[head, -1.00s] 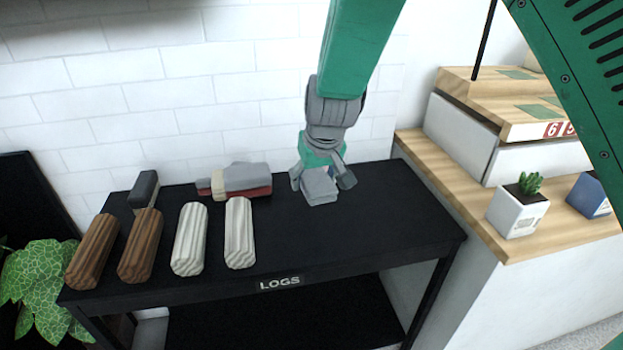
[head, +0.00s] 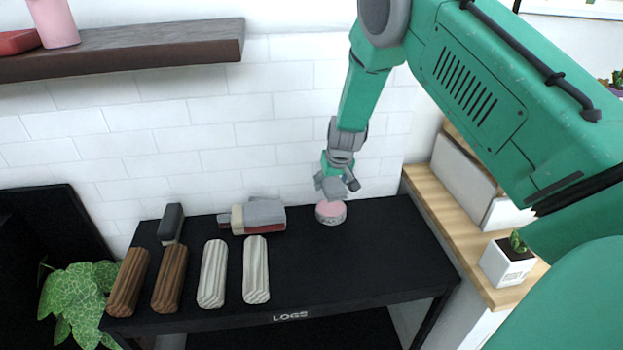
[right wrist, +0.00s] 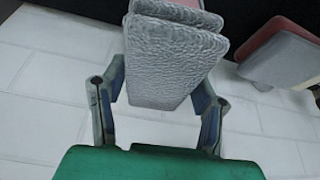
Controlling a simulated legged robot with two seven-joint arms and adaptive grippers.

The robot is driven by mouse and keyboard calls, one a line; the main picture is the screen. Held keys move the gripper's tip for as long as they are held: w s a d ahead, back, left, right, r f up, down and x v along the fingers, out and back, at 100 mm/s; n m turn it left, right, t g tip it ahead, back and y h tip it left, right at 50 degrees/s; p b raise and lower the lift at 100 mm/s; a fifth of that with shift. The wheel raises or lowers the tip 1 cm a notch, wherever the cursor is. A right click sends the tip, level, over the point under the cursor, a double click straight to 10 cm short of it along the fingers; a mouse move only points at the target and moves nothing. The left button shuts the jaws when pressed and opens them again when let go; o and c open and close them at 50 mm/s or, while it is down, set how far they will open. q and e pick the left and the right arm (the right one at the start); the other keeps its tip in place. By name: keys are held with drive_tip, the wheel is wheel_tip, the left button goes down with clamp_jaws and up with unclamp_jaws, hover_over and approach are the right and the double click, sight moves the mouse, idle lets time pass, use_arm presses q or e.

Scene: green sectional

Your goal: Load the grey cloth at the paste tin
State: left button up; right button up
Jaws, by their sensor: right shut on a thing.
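The paste tin (head: 331,212) is a small round tin with a pink top, on the back of the black table to the right. My right gripper (head: 337,185) hangs just above it, pointing down. It is shut on the grey cloth (head: 325,184), which looks like a small folded pad. In the right wrist view the textured grey cloth (right wrist: 168,62) sits between both fingers, in folded layers. A bit of pink shows past its far edge. I cannot tell whether the cloth has paste on it. My left gripper is out of view.
A red and grey item (head: 262,214) lies left of the tin. A wooden counter holds a potted cactus (head: 508,262).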

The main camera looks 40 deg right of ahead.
sight(330, 205)
drive_tip(key=shift+d+f, duration=0.2)
drive_tip(key=shift+f, duration=0.1)
wheel_tip(330, 205, down, 4)
drive_tip(key=b, duration=0.4)
drive_tip(key=shift+a, duration=0.1)
drive_tip(key=shift+f+b, duration=0.55)
drive_tip(key=shift+f, duration=0.25)
drive_tip(key=shift+f, duration=0.3)
drive_tip(key=shift+s+f, duration=0.1)
drive_tip(key=shift+f, duration=0.1)
idle(1.9)
drive_tip(key=shift+r, duration=0.1)
drive_tip(key=shift+r+p, duration=0.9)
drive_tip(key=shift+p, duration=0.1)
drive_tip(key=shift+r+p, duration=2.1)
drive_tip(key=shift+r, duration=0.55)
